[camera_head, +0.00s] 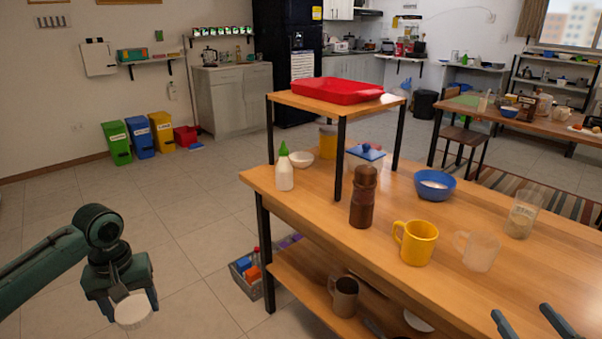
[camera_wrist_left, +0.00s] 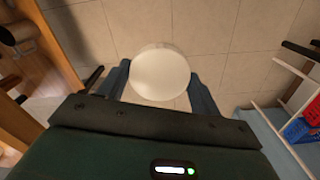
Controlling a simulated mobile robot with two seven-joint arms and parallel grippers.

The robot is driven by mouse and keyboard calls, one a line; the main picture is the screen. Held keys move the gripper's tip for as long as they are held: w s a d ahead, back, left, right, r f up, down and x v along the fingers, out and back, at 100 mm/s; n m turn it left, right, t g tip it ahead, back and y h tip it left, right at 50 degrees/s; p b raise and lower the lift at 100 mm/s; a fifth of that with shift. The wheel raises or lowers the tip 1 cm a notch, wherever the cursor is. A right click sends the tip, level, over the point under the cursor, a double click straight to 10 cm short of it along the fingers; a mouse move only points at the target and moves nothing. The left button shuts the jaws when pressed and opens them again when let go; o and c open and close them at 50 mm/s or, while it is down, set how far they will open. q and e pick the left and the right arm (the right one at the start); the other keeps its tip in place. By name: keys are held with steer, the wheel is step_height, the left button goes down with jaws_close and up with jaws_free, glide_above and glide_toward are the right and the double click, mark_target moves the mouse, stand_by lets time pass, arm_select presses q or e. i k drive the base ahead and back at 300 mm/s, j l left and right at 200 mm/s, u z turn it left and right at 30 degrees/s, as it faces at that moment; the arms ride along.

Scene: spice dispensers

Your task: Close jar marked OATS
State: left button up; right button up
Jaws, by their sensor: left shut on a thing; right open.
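My left gripper (camera_head: 122,297) is shut on a round white lid (camera_head: 133,311) and holds it in the air over the floor, left of the table. In the left wrist view the lid (camera_wrist_left: 160,73) sits between the two fingers. A clear glass jar (camera_head: 522,215) with pale contents at its bottom stands upright and open-topped at the right of the wooden table; its faint marking is too small to read surely. My right gripper (camera_head: 528,316) shows at the bottom right, open and empty, in front of the jar and apart from it.
The table (camera_head: 340,218) also carries a clear mug (camera_head: 480,252), a yellow mug (camera_head: 415,243), a brown grinder (camera_head: 364,198), a blue bowl (camera_head: 434,187) and a white bottle (camera_head: 285,170). A raised shelf (camera_head: 300,102) holds a red tray (camera_head: 338,91). The table front right is clear.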

mark_target(527, 204)
steer(key=i+l, duration=0.2)
steer(key=l, duration=0.15)
steer(key=i+l, duration=0.45)
steer(key=l, duration=0.2)
